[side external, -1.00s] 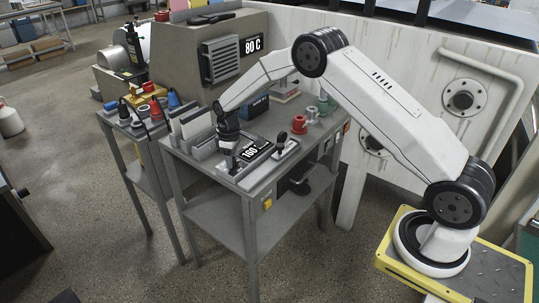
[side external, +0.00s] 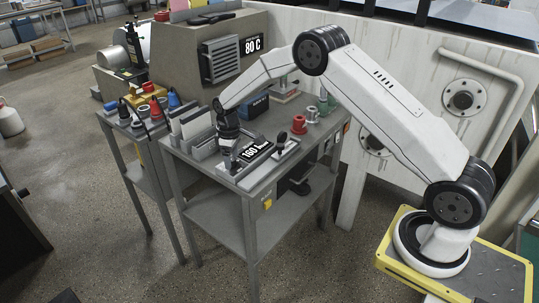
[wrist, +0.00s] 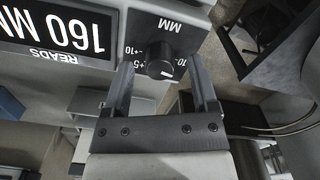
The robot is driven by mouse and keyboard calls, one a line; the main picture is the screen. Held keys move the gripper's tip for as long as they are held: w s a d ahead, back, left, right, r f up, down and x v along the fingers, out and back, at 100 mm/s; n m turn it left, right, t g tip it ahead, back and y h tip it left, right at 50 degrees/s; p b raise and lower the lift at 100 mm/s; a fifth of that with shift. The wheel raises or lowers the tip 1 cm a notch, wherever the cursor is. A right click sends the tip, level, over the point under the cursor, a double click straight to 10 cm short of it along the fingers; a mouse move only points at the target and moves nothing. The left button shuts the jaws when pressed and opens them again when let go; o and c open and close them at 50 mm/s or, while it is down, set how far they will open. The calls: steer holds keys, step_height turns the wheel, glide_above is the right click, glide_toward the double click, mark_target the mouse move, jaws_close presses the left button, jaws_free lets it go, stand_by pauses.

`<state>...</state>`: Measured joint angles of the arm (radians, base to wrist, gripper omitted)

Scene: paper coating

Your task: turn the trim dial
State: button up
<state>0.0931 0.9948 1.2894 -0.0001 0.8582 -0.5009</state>
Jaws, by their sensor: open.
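The trim dial (wrist: 160,64) is a round black knob with a small white mark, on a black plate with white numbers and the label MM. In the wrist view my gripper (wrist: 162,72) is open, with one finger on each side of the knob. I cannot tell whether either finger touches it. The display (wrist: 55,30) beside the dial reads 160 MM, upside down in this view. In the side view my gripper (side external: 229,158) points down at the front of the console, left of the display (side external: 256,149); the dial is hidden there.
Upright trays (side external: 197,124) stand behind my gripper on the grey table (side external: 205,170). The floor in front is clear.

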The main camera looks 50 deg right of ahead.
mark_target(232, 160)
steer(key=shift+r, duration=3.55)
steer(key=shift+s, duration=0.15)
steer(key=s+a+r+m+t, duration=0.1)
steer(key=s+a+m, duration=0.1)
steer(key=s, duration=1.1)
steer(key=s+a+r+m+t, duration=0.1)
steer(key=s+a+r+m, duration=0.1)
steer(key=s, duration=1.2)
steer(key=shift+s+a+r+m+t, duration=0.15)
steer(key=shift+a+m+t, duration=0.15)
steer(key=shift+a, duration=0.3)
